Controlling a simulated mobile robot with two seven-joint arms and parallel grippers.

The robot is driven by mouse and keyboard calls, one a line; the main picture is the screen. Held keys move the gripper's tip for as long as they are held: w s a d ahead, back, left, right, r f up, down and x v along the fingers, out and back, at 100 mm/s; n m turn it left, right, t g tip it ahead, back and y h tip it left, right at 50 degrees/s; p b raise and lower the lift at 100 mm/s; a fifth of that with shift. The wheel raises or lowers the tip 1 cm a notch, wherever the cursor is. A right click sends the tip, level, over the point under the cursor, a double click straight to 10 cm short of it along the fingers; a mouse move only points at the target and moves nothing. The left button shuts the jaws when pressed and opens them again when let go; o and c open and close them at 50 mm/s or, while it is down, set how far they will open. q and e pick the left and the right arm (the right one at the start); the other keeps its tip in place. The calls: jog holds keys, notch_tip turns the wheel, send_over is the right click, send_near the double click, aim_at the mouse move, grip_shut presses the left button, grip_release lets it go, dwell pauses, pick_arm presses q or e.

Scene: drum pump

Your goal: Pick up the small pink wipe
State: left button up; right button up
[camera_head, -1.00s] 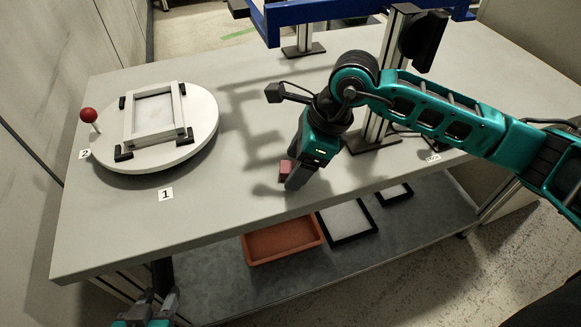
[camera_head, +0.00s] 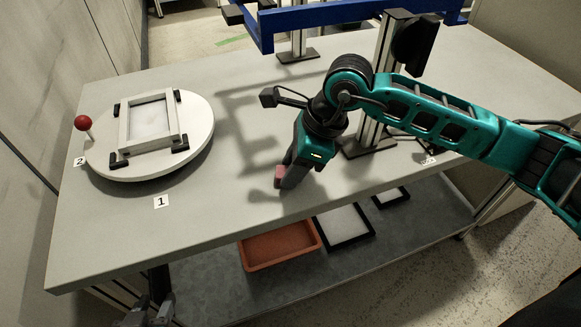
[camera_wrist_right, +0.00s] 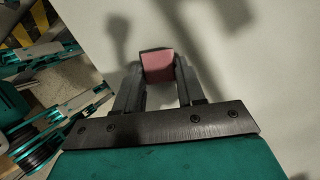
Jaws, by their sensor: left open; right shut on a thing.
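The small pink wipe (camera_head: 280,174) is a little pink block at the fingertips of my right gripper (camera_head: 287,178), over the grey table near its front edge. In the right wrist view the wipe (camera_wrist_right: 157,65) sits between the two dark fingers of the right gripper (camera_wrist_right: 158,78), which is shut on it. I cannot tell for sure whether the wipe touches the table. My left gripper (camera_head: 150,312) is open and empty at the bottom left, below the front edge of the table.
A white round turntable (camera_head: 195,150) with a frame (camera_head: 127,128) and a red knob (camera_head: 82,123) stands on the left of the table (camera_head: 225,215). A blue frame (camera_head: 330,17) on posts stands at the back. An orange tray (camera_head: 260,262) and black-rimmed trays lie on the lower shelf.

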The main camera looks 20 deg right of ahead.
notch_tip(320, 180, up, 20)
jog(key=p, duration=0.1)
dwell(0.4)
jog(key=o, duration=0.5)
jog(key=shift+f, duration=0.1)
jog(key=c, duration=0.4)
jog(key=shift+o, duration=0.2)
